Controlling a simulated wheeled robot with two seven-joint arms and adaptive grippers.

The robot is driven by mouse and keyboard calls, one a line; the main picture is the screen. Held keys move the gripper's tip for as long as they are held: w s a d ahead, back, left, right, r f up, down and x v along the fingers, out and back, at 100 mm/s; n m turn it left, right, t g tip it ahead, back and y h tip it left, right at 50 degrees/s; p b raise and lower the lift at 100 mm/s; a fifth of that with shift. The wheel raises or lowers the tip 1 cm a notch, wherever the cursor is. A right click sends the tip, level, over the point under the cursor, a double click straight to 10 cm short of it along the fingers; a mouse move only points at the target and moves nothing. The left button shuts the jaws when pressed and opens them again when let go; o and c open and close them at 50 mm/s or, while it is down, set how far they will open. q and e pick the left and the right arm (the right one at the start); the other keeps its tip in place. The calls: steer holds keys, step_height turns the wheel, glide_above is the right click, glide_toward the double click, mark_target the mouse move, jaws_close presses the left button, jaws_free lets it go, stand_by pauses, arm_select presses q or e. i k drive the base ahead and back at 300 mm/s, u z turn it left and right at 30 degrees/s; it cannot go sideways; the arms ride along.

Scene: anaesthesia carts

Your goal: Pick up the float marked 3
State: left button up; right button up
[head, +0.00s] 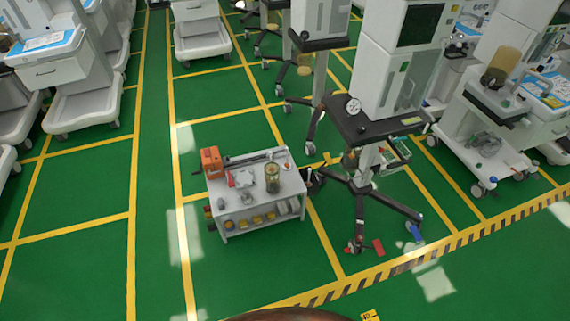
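I cannot make out a float marked 3 anywhere in the head view; any markings are too small to read. A low grey worktable (236,209) stands on the green floor near the middle. On it are an orange box-like item (211,159), a greenish-brown cylinder (272,182), a pale crumpled-looking item (244,178) and small parts. Several yellow items (243,223) sit on its lower shelf. Neither of my grippers is in view.
A wheeled machine (395,70) stands right of the worktable, its dark legs spread wide. A red piece (378,246) and a blue piece (416,233) are by its feet. Carts (55,65) line the left and another cart (497,115) the right. The floor in front is mostly clear.

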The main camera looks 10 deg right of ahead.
mark_target(286, 166)
steer(key=u, duration=0.6)
steer(key=i, duration=0.6)
steer(key=u, duration=0.5)
steer(key=i, duration=0.7)
steer(key=z, duration=0.2)
